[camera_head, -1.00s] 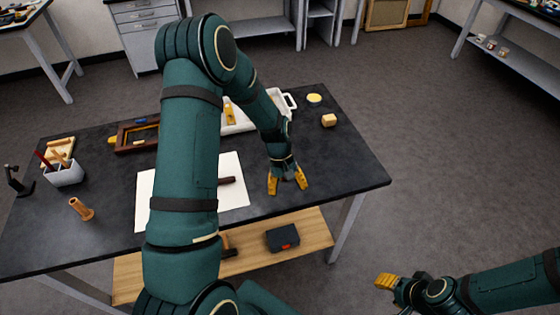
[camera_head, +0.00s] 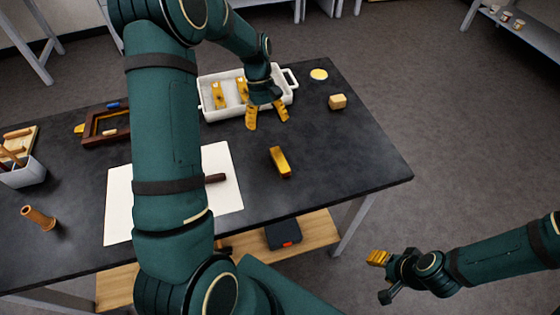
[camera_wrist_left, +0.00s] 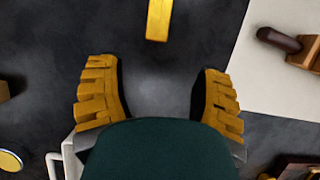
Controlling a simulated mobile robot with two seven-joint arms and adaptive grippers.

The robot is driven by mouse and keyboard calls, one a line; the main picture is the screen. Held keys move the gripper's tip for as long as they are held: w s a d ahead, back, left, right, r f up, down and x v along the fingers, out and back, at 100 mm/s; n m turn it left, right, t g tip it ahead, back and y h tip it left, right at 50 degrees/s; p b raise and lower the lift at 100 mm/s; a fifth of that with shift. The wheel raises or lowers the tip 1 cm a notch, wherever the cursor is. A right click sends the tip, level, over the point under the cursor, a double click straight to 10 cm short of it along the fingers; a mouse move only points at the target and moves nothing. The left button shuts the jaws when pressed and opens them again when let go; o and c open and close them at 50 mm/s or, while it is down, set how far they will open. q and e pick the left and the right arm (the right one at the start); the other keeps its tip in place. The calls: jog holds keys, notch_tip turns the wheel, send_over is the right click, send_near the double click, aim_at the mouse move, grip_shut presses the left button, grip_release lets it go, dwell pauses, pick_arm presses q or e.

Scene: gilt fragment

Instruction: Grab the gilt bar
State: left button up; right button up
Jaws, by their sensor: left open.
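A gilt bar (camera_head: 280,161) lies alone on the dark tabletop, right of the white sheet. It also shows at the top edge of the left wrist view (camera_wrist_left: 159,18), partly cut off. My left gripper (camera_head: 267,118) is open and empty, on the far side of the bar, by the front right of the white tray. In the left wrist view, its spread yellow fingers (camera_wrist_left: 158,75) have bare tabletop between them, with the bar beyond the tips. Two similar gilt pieces (camera_head: 219,95) are in the tray. My right gripper (camera_head: 378,258) is off the table's right side; its opening is unclear.
The white tray (camera_head: 206,112) stands at the back. A tan block (camera_head: 338,102) and a yellow disc (camera_head: 319,75) lie to its right. A dark-handled tool (camera_head: 215,178) lies on the white sheet (camera_head: 229,192). The tabletop around the bar is clear.

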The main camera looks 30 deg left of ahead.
aim_at(274, 148)
pick_arm(q)
jog(key=x, duration=0.3)
jog(key=shift+f, duration=0.15)
jog(key=shift+d+b+x, duration=0.15)
jog(key=shift+b+x, duration=0.2)
jog(key=shift+x, duration=1)
jog(key=shift+d+b+x, duration=0.1)
jog(key=shift+b+x, duration=0.2)
jog(key=shift+x, duration=1.05)
jog(key=shift+w, duration=0.15)
grip_shut()
